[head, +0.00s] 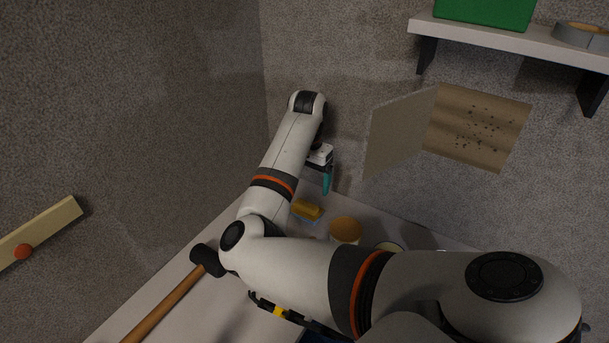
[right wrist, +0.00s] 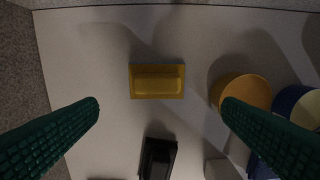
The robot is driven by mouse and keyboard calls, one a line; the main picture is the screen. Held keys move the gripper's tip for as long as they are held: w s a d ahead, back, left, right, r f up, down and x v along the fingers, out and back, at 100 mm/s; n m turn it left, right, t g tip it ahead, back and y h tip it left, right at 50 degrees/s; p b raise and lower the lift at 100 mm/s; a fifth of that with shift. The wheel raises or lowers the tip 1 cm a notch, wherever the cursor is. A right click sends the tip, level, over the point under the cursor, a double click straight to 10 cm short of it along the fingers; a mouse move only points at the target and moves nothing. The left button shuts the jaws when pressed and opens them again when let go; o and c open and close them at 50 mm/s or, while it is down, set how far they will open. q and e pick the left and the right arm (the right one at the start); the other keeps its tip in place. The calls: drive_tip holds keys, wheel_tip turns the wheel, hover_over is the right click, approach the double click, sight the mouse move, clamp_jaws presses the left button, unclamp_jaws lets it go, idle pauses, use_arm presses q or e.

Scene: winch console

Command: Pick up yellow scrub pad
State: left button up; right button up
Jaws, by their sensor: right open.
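The yellow scrub pad (head: 306,208) lies on the pale table top beside a tan round container, with a bluish-grey edge under its yellow top. In the right wrist view the pad (right wrist: 157,81) is a yellow rectangle with a raised middle, fully visible, just beyond the line between my fingertips. My right gripper (head: 326,180) is above and slightly right of the pad in the head view, teal finger pointing down. In its wrist view the right gripper (right wrist: 161,104) is open and empty, with its fingers wide to either side. My left gripper is not in view.
The tan container (head: 345,230) stands right of the pad; it also shows in the wrist view (right wrist: 246,94), close to the right finger. A black object (right wrist: 157,157) lies nearer. A hammer (head: 165,305) lies at the left. An open wall panel door (head: 398,132) hangs behind.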

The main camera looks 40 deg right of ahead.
sight(306, 203)
wheel_tip(306, 203, down, 3)
drive_tip(key=shift+r, duration=0.2)
drive_tip(key=shift+d+f, duration=0.15)
drive_tip(key=shift+f, duration=0.2)
drive_tip(key=shift+w+f+p, duration=0.15)
drive_tip(key=shift+f+p, duration=0.15)
drive_tip(key=shift+p, duration=0.05)
wheel_tip(306, 203, down, 4)
drive_tip(key=shift+w+f+p, duration=0.1)
drive_tip(key=shift+f+p, duration=0.05)
drive_tip(key=shift+p, duration=0.55)
drive_tip(key=shift+f, duration=0.25)
drive_tip(key=c, duration=1.1)
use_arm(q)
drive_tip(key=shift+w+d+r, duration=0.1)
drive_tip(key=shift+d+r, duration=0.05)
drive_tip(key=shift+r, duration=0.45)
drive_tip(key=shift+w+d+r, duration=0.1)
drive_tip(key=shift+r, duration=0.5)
use_arm(e)
drive_tip(key=shift+c, duration=0.2)
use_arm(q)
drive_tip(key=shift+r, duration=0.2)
use_arm(e)
drive_tip(key=shift+r, duration=0.15)
